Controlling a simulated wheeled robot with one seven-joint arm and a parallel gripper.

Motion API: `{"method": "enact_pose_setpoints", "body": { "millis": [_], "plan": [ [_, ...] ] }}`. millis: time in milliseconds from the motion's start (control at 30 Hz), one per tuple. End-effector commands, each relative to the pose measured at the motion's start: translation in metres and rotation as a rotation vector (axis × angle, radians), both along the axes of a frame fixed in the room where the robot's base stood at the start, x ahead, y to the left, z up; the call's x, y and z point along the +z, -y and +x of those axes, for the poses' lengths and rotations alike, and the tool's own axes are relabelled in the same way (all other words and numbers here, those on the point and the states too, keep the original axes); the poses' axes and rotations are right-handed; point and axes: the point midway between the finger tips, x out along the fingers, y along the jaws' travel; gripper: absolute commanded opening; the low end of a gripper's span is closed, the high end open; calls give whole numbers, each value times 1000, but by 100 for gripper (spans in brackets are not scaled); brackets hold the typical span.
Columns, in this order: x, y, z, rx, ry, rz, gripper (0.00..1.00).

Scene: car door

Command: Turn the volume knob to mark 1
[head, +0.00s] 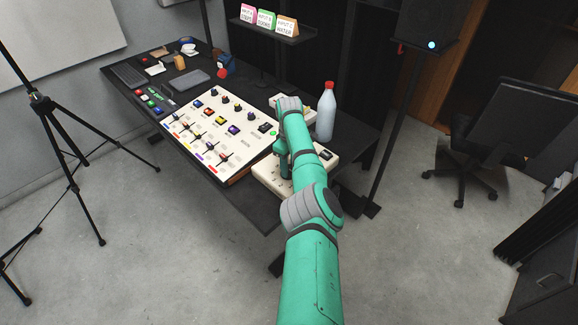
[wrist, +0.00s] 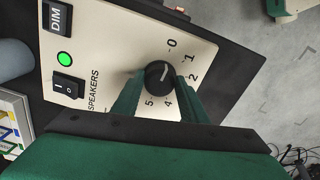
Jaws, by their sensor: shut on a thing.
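The black round volume knob (wrist: 161,71) sits on a cream panel (wrist: 120,35) in the wrist view. Its white pointer line points up and slightly right, roughly toward mark 0 (wrist: 172,43). Mark 1 (wrist: 189,58) is printed to the upper right of the knob, and mark 2 (wrist: 193,78) to its right. My gripper (wrist: 158,82) is shut on the knob, with one green finger on each side. Mark 3 is hidden, apparently by the right finger. In the head view my arm covers the knob.
A lit green button (wrist: 65,59), a rocker switch (wrist: 68,85) and a DIM button (wrist: 56,17) share the panel. In the head view, a large mixing console (head: 215,122) lies to the left and a bottle (head: 326,112) stands behind the panel to the right.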

Motion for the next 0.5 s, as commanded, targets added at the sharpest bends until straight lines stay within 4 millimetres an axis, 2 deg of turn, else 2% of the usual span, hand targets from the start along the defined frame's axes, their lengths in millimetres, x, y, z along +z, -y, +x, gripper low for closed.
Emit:
{"method": "enact_pose_setpoints", "body": {
  "millis": [500],
  "plan": [
    [-1, -3, -2, -363, -5, 2, 17]
  ]
}}
